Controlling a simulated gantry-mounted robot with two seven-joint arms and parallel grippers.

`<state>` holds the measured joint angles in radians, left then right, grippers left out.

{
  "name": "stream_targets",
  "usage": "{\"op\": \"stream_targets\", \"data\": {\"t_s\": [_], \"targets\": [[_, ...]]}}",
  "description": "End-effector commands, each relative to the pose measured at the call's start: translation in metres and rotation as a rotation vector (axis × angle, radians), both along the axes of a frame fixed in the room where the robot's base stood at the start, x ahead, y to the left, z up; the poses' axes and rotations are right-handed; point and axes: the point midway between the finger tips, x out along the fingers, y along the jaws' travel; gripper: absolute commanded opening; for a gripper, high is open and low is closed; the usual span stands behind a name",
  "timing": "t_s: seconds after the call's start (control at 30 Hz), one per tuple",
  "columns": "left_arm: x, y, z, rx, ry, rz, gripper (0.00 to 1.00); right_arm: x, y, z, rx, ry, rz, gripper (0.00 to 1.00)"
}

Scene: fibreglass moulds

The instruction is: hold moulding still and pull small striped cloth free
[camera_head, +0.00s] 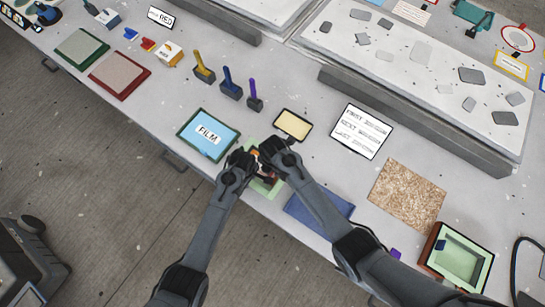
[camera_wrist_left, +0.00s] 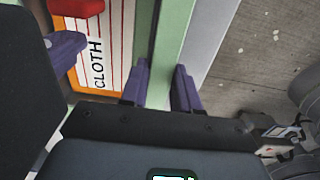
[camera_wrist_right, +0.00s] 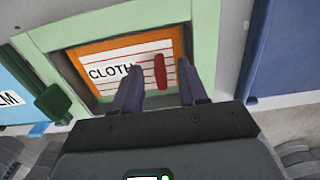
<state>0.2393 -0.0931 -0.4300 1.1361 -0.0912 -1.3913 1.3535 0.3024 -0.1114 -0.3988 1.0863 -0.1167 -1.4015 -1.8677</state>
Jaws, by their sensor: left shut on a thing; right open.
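The moulding is a green rectangular frame (camera_head: 260,187), largely hidden by my arms in the head view. Its pale green rim shows in the right wrist view (camera_wrist_right: 207,40). Inside it lies the small white cloth with red stripes (camera_wrist_right: 115,60), marked CLOTH and edged in orange. A red tab (camera_wrist_right: 160,71) stands on the cloth. My left gripper (camera_wrist_left: 160,85) is shut on the moulding's green rim (camera_wrist_left: 170,45). My right gripper (camera_wrist_right: 160,90) is open above the cloth, its fingertips on either side of the red tab; contact cannot be told.
A blue FILM tray (camera_head: 208,135) lies left of the moulding. A yellow pad (camera_head: 292,125) lies behind it, and a blue tray (camera_head: 318,212) is close on the right. A brown mat (camera_head: 407,196) lies farther right. The table's front edge is close.

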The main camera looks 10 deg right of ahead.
Motion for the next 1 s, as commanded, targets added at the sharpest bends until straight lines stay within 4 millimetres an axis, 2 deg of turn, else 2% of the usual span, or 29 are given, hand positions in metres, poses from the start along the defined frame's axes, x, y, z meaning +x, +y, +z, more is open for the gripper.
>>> {"op": "stream_targets", "data": {"t_s": [0.1,0.3,0.4,1.0], "targets": [[0.000,0.000,0.000,0.001,0.001,-0.001,0.00,0.000,0.000,0.000,0.000,0.000,0.000,0.43],[0.000,0.000,0.000,0.001,0.001,-0.001,0.00,0.000,0.000,0.000,0.000,0.000,0.000,0.12],[0.000,0.000,0.000,0.001,0.001,-0.001,0.00,0.000,0.000,0.000,0.000,0.000,0.000,0.00],[0.000,0.000,0.000,0.001,0.001,0.000,0.00,0.001,0.000,0.011,0.001,0.000,-0.001,0.00]]}}
